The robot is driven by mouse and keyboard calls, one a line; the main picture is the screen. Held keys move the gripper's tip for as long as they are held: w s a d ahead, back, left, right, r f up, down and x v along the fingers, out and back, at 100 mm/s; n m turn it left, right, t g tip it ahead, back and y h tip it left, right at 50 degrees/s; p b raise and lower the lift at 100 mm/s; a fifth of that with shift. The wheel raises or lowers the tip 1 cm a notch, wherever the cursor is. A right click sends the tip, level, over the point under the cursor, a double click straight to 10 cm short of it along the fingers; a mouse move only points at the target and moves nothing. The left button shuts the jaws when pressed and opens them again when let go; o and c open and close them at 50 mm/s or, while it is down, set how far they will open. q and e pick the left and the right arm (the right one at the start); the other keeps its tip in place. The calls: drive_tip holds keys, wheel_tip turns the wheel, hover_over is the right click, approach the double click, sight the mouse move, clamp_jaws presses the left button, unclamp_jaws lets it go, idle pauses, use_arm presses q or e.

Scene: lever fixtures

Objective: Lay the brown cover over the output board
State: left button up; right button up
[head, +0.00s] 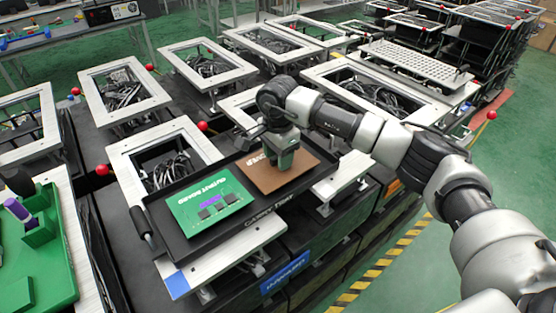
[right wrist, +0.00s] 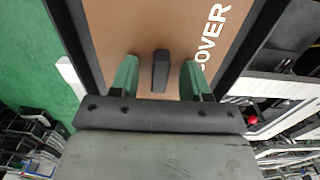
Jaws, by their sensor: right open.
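The brown cover (head: 262,180) lies flat in the right part of the black carry tray (head: 196,246), with white lettering partly hidden by my gripper. The green output board (head: 208,200), with dark chips and a purple part, lies in the tray's left part, beside the cover. My right gripper (head: 284,162) points down over the cover. In the right wrist view its green fingers (right wrist: 160,78) stand open on both sides of a dark upright handle (right wrist: 160,68) on the brown cover (right wrist: 120,25), with gaps showing. My left gripper is not in view.
The tray rests on a pale frame. Several similar frames (head: 123,90) with cables and red-knobbed levers (head: 102,169) stand around and behind. A green fixture (head: 40,250) with a purple piece is at the left. Green floor with a yellow-black stripe lies at the right.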

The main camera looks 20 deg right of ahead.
clamp_jaws()
drive_tip(key=shift+r, duration=0.15)
